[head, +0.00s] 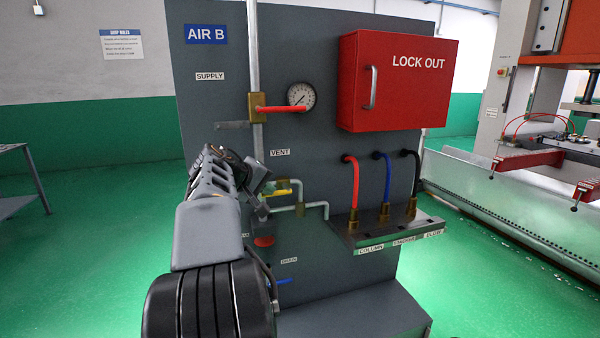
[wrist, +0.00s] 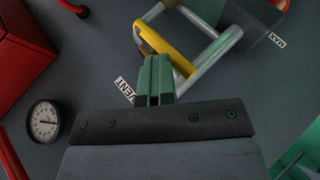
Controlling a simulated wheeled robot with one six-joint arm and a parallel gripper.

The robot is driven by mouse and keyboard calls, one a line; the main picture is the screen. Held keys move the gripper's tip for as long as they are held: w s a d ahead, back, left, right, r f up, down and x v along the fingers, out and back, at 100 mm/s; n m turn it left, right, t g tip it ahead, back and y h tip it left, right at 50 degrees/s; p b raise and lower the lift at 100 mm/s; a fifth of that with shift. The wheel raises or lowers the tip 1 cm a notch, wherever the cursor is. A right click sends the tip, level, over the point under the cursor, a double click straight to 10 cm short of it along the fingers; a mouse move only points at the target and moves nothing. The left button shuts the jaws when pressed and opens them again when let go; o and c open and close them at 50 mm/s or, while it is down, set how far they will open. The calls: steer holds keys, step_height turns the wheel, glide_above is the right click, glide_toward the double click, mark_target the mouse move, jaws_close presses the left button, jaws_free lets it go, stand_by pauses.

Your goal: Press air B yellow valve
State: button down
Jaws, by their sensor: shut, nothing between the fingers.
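The AIR B panel (head: 320,60) stands upright in front of me, with its blue label at the top left. The yellow valve handle (head: 283,192) shows small beside my gripper in the head view, below the VENT label (head: 280,152). In the wrist view the yellow handle (wrist: 168,48) is a slanted bar beside metal pipes. My gripper (wrist: 155,78) is shut and empty, its green fingertips pointing at the handle and overlapping its near edge in the picture. I cannot tell if they touch. In the head view my arm hides part of the valve.
A red LOCK OUT box (head: 405,80) juts out at the upper right. A gauge (head: 301,95) and red lever (head: 284,109) sit above. Red (head: 353,180), blue (head: 387,178) and black hoses (head: 416,172) rise from a shelf at right. A blue handle (head: 284,281) is low down.

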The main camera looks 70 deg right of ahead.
steer(key=shift+w+f, duration=0.1)
steer(key=shift+f, duration=0.1)
steer(key=r+p+v, duration=0.1)
steer(key=p+v, duration=0.1)
steer(key=v, duration=1)
steer(key=shift+d+r, duration=0.15)
steer(key=shift+r, duration=0.2)
steer(key=w+a+f+n+t+y+p, duration=0.1)
steer(key=w+a+f+n+t+y, duration=0.15)
steer(key=a+f, duration=0.35)
steer(key=w+a+f+n+t+y+p, duration=0.1)
steer(key=w+a+f+t+y, duration=0.3)
steer(key=f, duration=0.4)
steer(key=s+a+f+n+y+p, duration=0.2)
steer(key=a+f, duration=0.1)
steer(key=a, duration=0.9)
steer(key=s+a+f+n+y+p, duration=0.1)
steer(key=a+f+n+y+p, duration=0.1)
steer(key=a, duration=1.1)
steer(key=shift+s+a+f+t+p, duration=0.25)
steer(key=shift+s+f+t+p, duration=0.2)
steer(key=shift+p, duration=0.25)
